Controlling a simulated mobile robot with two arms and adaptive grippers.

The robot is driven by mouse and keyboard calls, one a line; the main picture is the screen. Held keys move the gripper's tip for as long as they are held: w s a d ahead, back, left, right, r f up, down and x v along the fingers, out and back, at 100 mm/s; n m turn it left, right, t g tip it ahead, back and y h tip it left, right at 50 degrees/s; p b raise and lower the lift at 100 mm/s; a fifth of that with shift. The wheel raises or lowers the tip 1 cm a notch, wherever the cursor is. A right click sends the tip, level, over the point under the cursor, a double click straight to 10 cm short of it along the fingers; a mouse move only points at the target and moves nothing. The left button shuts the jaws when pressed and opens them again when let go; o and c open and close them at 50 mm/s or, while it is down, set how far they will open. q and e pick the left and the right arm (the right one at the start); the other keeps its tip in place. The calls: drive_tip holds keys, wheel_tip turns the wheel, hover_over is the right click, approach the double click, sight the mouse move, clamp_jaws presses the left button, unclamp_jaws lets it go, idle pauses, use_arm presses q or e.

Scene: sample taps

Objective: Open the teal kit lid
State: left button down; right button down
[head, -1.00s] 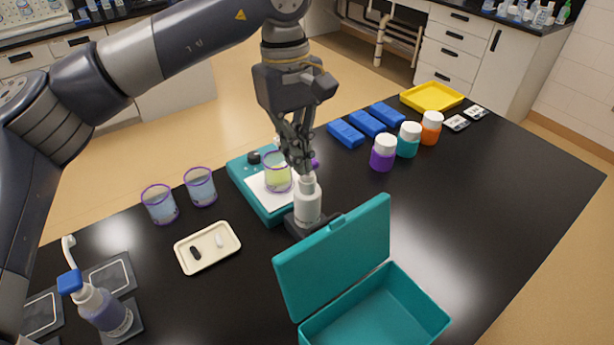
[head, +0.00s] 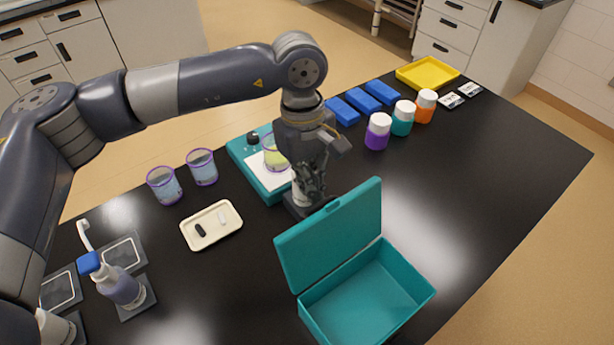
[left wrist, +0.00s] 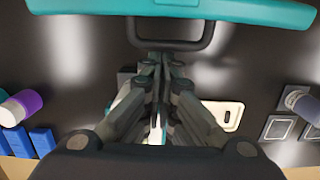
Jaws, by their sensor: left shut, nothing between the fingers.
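The teal kit (head: 372,300) sits on the black table at the lower middle of the head view. Its lid (head: 335,235) stands up, tilted back from the hinge edge, and the inside of the box shows empty. In the left wrist view the lid (left wrist: 190,10) crosses the top, with a dark loop handle (left wrist: 170,45) below it. My left gripper (head: 316,195) is shut and empty, just behind the lid's upper edge. It also shows in the left wrist view (left wrist: 158,65); I cannot tell whether it touches the handle. My right gripper is not in view.
A white bottle (head: 298,193) stands partly hidden behind my left gripper. A teal device (head: 240,150) with a beaker, a cream tray (head: 228,230) and two beakers are left of it. Capped jars (head: 377,133) stand at the back. The table's right side is clear.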

sight(322, 202)
use_arm(q)
drive_tip(key=s+d+r+b, duration=0.1)
drive_tip(key=s+r+b, duration=0.1)
drive_tip(key=b, duration=0.1)
drive_tip(key=shift+s+d+r, duration=0.15)
drive_tip(key=shift+s+d, duration=0.1)
drive_tip(key=shift+d, duration=0.15)
drive_tip(key=shift+b, duration=0.35)
